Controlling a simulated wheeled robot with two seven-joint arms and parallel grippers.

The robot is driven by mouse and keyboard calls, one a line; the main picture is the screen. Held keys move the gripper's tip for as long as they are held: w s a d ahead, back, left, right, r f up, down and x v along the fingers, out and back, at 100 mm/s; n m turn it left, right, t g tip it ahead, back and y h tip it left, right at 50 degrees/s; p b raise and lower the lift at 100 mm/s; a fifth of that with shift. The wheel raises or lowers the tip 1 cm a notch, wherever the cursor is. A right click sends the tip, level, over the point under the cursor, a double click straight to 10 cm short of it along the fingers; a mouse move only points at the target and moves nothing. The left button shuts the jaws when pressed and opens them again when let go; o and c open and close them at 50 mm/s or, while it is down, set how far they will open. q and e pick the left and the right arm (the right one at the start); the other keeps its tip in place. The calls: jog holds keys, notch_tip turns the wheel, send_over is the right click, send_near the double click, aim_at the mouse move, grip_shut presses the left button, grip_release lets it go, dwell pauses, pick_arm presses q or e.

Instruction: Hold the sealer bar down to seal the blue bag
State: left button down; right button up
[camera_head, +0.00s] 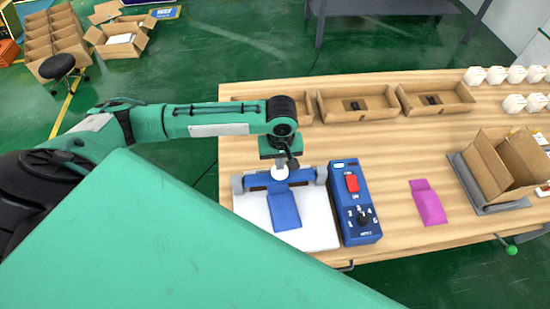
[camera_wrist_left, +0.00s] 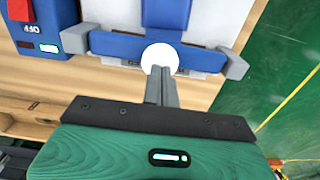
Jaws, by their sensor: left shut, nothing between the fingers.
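The blue bag (camera_head: 284,209) lies on the white plate of the sealer (camera_head: 318,222), its upper end at the blue sealer bar (camera_head: 305,175). In the left wrist view the blue bag (camera_wrist_left: 166,12) reaches the sealer bar (camera_wrist_left: 205,58). A white round knob (camera_wrist_left: 160,58) sits at the bar's middle. My left gripper (camera_head: 281,162) is shut and empty, right above the bar. In the left wrist view its fingertips (camera_wrist_left: 160,76) meet the white knob; whether they press it, I cannot tell. My right gripper is not in view.
A blue control box (camera_head: 360,222) with a red switch and a dial stands right of the sealer. A magenta bag (camera_head: 428,203) lies further right, near an open cardboard box (camera_head: 500,172). Shallow trays (camera_head: 345,116) line the back edge, and several white items stand back right.

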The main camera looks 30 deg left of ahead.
aim_at(279, 173)
pick_arm(q)
jog(key=shift+f, duration=0.15)
jog(key=shift+f, duration=0.6)
jog(key=shift+f+b, duration=0.3)
jog(key=shift+f, duration=1.25)
jog(key=shift+p, duration=0.5)
jog(key=shift+s, duration=0.1)
dwell(0.5)
jog(key=shift+s+f, duration=0.1)
jog(key=shift+f, duration=0.05)
dwell(0.7)
